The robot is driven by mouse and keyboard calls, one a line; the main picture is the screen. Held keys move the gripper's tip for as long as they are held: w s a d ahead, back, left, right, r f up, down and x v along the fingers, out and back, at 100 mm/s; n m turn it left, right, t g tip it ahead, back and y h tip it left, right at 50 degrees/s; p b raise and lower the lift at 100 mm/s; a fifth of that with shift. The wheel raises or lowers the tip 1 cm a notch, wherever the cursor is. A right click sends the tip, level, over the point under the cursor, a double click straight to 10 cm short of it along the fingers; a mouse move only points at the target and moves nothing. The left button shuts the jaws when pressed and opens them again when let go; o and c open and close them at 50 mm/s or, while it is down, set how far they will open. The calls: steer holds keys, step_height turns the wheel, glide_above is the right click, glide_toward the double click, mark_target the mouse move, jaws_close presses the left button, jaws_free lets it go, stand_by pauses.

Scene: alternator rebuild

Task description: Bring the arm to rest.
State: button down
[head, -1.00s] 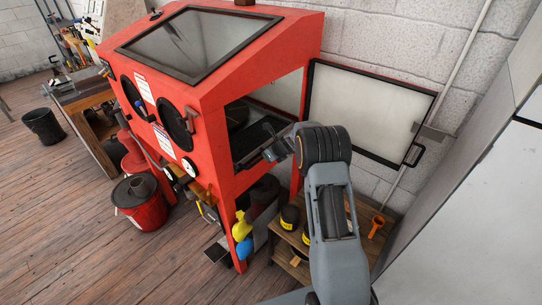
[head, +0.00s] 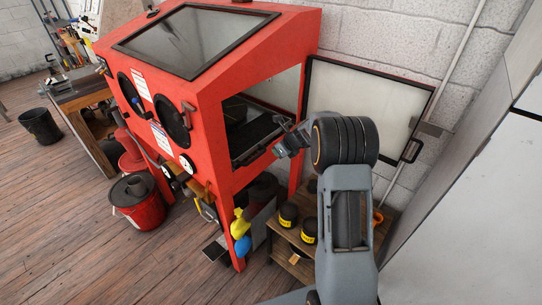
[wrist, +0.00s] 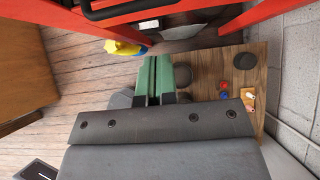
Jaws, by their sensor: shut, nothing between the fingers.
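My gripper (head: 281,124) is at the end of my raised arm, in front of the open side of the red blasting cabinet (head: 212,120) in the head view. It appears small there, partly against the dark opening. In the wrist view its two green fingers (wrist: 158,62) lie side by side, shut and empty. A wooden bench (wrist: 207,65) lies below and beyond the fingers. The fingers appear clear of the bench and cabinet, though their exact distance cannot be told.
The cabinet's side door (head: 365,105) stands open against the block wall, behind my arm. Dark tins with yellow bands (head: 309,230) stand on the low bench (head: 298,262). A red bucket (head: 140,202) stands on the wooden floor, which is open at lower left.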

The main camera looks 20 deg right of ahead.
steer(key=s+a+r+n+h, duration=0.1)
steer(key=s+r+n, duration=0.3)
steer(key=s+n, duration=0.5)
steer(key=s+a+r+n+g+h, duration=0.1)
steer(key=s+a+r+n, duration=0.2)
steer(key=s+n, duration=0.7)
steer(key=s+a+r+n+g+h, duration=0.1)
steer(key=s+a+r+n+h, duration=0.1)
steer(key=s+r+n, duration=0.4)
steer(key=s+a+n, duration=0.1)
steer(key=s+n, duration=0.3)
steer(key=s, duration=0.4)
steer(key=shift+r, duration=0.15)
steer(key=shift+a, duration=0.15)
